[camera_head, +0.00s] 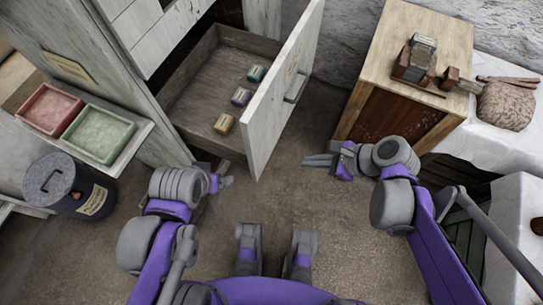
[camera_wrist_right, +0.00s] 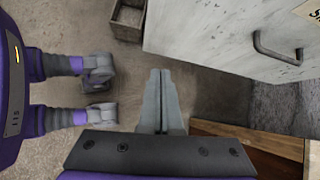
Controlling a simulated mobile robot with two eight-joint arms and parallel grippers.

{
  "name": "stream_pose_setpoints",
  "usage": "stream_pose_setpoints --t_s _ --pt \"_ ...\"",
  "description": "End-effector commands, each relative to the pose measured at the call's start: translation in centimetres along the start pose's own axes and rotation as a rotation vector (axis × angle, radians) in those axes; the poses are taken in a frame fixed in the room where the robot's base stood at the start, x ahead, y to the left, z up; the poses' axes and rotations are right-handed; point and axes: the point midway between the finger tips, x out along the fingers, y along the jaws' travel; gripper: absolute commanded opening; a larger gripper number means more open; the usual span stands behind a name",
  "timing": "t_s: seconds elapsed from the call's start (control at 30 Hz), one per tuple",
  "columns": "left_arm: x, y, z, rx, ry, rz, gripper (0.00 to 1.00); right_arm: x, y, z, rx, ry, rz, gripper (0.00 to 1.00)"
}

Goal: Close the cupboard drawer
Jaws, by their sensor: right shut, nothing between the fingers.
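The cupboard drawer (camera_head: 284,92) is pulled well out of the pale wooden cupboard in the head view. Its front panel carries a metal handle, and several small labelled blocks lie inside. In the right wrist view the drawer front (camera_wrist_right: 215,35) and its handle (camera_wrist_right: 275,45) fill the upper right. My right gripper (camera_head: 318,160) is shut and empty, to the right of the drawer front and apart from it. Its closed fingers (camera_wrist_right: 161,100) show in the right wrist view, below the panel's left end. My left gripper (camera_head: 226,181) is near the drawer's lower left; its jaw state is unclear.
A wooden cabinet (camera_head: 415,30) with a metal object on top stands at the right, beside a white-covered table with a woven bundle (camera_head: 506,105). Red (camera_head: 50,108) and green (camera_head: 98,134) trays sit on a left shelf above a dark canister (camera_head: 68,186). Floor between is clear.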

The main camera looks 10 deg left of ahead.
Motion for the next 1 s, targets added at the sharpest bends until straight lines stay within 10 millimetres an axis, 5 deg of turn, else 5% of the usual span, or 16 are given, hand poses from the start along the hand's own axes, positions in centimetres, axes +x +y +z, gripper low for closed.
stream_pose_setpoints --t_s 0.27,0.73,1.0 --pt "0.2 0.0 0.1 0.000 -0.001 0.000 0.91 1.2 -0.6 1.1 0.163 -0.068 0.020 0.00" --pt "3.5 0.0 1.3 0.000 -0.013 0.000 0.91 10.6 -0.4 1.6 0.157 -0.066 0.020 0.00" --pt "3.6 0.0 1.4 0.000 -0.013 0.000 0.91 12.5 -0.8 4.4 0.158 -0.065 0.018 0.00"
